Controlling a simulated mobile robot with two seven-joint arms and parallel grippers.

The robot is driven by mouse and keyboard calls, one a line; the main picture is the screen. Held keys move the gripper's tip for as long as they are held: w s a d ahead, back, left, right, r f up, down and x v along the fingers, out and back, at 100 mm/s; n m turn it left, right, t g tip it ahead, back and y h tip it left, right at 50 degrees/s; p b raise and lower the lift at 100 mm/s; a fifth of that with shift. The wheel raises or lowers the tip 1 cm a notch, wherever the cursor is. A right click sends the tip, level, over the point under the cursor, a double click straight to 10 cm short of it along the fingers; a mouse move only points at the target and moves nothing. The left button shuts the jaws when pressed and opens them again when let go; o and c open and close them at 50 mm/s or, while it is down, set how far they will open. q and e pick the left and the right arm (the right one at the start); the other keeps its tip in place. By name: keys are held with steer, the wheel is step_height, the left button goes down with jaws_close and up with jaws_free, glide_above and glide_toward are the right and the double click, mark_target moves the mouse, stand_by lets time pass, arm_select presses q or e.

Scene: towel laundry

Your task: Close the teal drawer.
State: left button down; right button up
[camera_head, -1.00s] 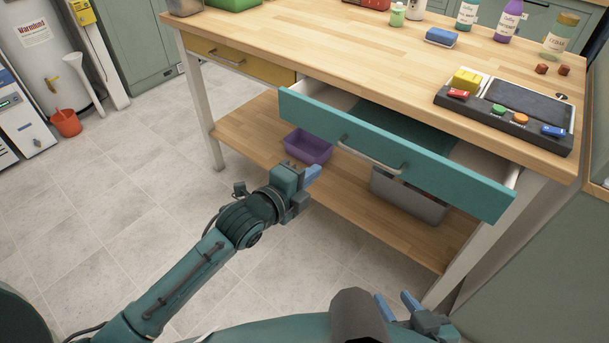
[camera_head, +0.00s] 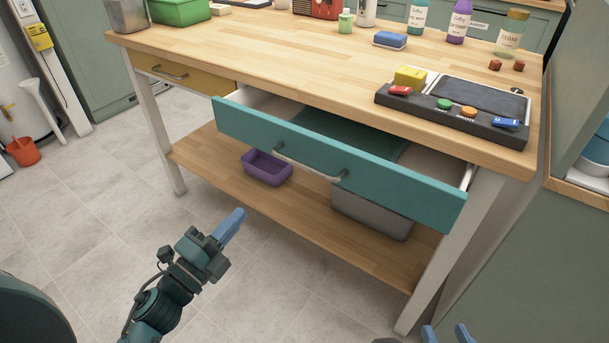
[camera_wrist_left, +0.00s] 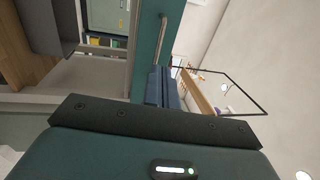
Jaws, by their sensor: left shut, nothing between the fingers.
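The teal drawer (camera_head: 335,162) stands pulled out from under the wooden tabletop, its white side walls and a dark teal surface inside showing. Its grey bar handle (camera_head: 310,166) is on the front face. My left gripper (camera_head: 232,224) is shut and empty, in front of and below the drawer front in the head view, apart from it. In the left wrist view my shut blue fingers (camera_wrist_left: 160,88) overlap the teal drawer front (camera_wrist_left: 150,45), with the handle (camera_wrist_left: 162,35) beyond them. My right gripper (camera_head: 446,334) shows only its two spread fingertips at the bottom edge.
A shut yellow drawer (camera_head: 180,75) is left of the teal one. A lower shelf (camera_head: 215,150) holds a purple bin (camera_head: 266,168) and a grey bin (camera_head: 372,216). A table leg (camera_head: 440,265) stands at the right. Floor in front is clear.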

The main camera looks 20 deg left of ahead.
arm_select(q)
steer(key=p+x, duration=0.1)
steer(key=x, duration=1.2)
steer(key=shift+w, duration=0.35)
arm_select(e)
steer(key=shift+a+r, duration=0.1)
steer(key=shift+a, duration=0.05)
arm_select(q)
steer(key=shift+d+r, duration=0.1)
